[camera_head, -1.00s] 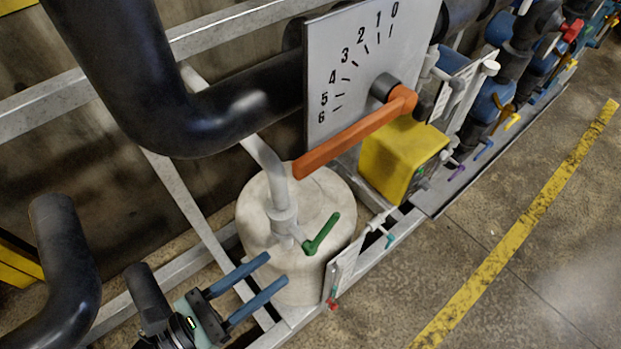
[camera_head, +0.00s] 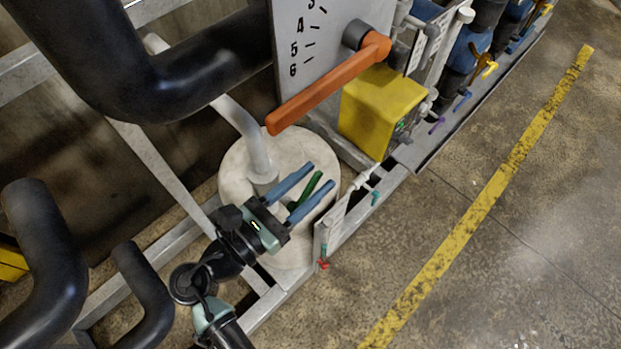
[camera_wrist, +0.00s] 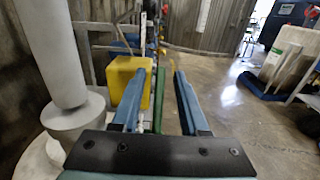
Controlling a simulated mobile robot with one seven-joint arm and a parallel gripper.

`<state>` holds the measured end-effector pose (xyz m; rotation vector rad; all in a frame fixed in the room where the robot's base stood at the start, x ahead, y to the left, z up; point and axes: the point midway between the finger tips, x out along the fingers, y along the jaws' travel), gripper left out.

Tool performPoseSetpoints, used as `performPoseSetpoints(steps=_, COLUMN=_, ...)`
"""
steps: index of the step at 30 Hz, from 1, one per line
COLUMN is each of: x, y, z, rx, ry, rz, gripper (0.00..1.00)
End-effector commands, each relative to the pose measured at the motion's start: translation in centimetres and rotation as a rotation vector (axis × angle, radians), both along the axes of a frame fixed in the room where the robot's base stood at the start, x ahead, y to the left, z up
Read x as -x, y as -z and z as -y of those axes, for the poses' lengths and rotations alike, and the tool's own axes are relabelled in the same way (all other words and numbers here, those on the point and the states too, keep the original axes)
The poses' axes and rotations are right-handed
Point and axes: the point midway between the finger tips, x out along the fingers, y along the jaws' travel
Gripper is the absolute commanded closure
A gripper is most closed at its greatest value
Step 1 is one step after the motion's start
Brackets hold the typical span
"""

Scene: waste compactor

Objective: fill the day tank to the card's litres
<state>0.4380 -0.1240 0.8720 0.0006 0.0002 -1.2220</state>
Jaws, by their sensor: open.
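The cream tank (camera_head: 237,165) stands on the floor frame, with a grey-white pipe entering its top. A green lever handle (camera_head: 305,192) sits over the tank top. My gripper (camera_head: 321,176) has two blue fingers spread apart, with the green handle showing between them. In the wrist view the green handle (camera_wrist: 172,115) lies between the fingers, nearer the left one. I cannot tell whether it touches a finger. An orange lever (camera_head: 325,86) is on a numbered plate (camera_head: 297,22) above; only its lower numbers show. No card with readable litres is in view.
A yellow box (camera_head: 380,105) stands behind the tank. A narrow pale panel (camera_head: 329,232) with teal and red parts stands on the frame right of the tank. Black pipes (camera_head: 38,240) crowd the left. The floor right of the frame is clear.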

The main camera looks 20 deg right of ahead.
Motion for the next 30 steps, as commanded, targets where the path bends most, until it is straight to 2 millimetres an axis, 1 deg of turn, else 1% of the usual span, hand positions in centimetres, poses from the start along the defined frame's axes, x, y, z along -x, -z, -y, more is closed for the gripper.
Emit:
performPoseSetpoints(steps=7, x=-0.05, y=-0.02, z=0.13, rx=0.000, ry=0.000, rz=0.000, gripper=0.56)
performPoseSetpoints(steps=8, x=-0.04, y=-0.02, z=0.12, rx=0.000, ry=0.000, rz=0.000, gripper=0.58)
performPoseSetpoints(steps=12, x=-0.04, y=-0.02, z=0.11, rx=0.000, ry=0.000, rz=0.000, gripper=0.83)
performPoseSetpoints(steps=15, x=-0.04, y=-0.02, z=0.10, rx=0.000, ry=0.000, rz=0.000, gripper=1.00)
performPoseSetpoints(steps=30, x=-0.03, y=-0.01, z=0.08, rx=0.000, ry=0.000, rz=0.000, gripper=1.00)
